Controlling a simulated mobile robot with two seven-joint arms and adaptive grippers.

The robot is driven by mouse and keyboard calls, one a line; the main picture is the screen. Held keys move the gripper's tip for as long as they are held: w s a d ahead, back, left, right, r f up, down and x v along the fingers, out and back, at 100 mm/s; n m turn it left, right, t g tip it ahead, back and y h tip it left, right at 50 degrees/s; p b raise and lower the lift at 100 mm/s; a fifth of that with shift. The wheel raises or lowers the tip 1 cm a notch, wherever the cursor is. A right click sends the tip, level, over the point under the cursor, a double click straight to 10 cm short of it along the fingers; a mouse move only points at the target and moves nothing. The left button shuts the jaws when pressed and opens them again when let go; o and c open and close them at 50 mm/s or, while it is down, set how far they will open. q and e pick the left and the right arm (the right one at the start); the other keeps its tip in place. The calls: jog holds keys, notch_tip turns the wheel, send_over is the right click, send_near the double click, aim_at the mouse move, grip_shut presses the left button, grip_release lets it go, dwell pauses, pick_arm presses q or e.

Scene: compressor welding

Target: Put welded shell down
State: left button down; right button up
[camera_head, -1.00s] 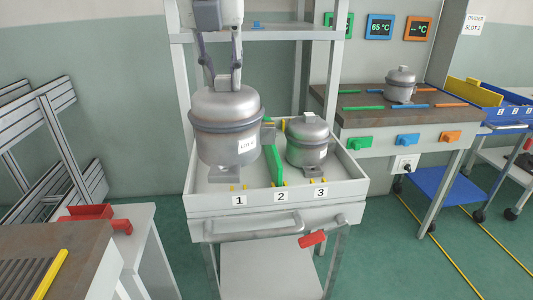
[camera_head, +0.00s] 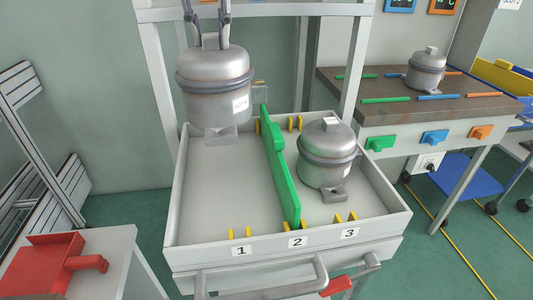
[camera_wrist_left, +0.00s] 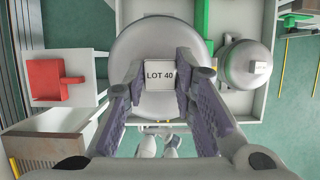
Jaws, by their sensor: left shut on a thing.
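My left gripper (camera_head: 210,38) is shut on the tab on top of a grey welded shell (camera_head: 213,88), which hangs upright. In the left wrist view, my fingers (camera_wrist_left: 160,76) clasp the tab labelled LOT 40 on this shell (camera_wrist_left: 205,48). The shell is over the left back part of the white tray (camera_head: 200,215), left of the green divider (camera_head: 281,175), and looks raised above the floor. A second, similar shell (camera_head: 327,160) stands in the tray right of the divider. My right gripper is not in view.
The left compartment's front floor is bare. A shelf (camera_head: 270,12) stands behind. Another shell (camera_head: 426,69) sits on a brown bench (camera_head: 385,107) at right; a red holder (camera_head: 42,265) is at lower left.

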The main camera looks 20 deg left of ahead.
aim_at(211, 69)
pick_arm(q)
notch_tip(211, 69, down, 18)
jog(key=shift+s+d+r, duration=0.1)
jog(key=shift+r, duration=0.1)
jog(key=shift+f, duration=0.1)
jog(key=c, duration=1.3)
grip_release()
jog(key=v, duration=1.2)
jog(key=shift+s, duration=0.1)
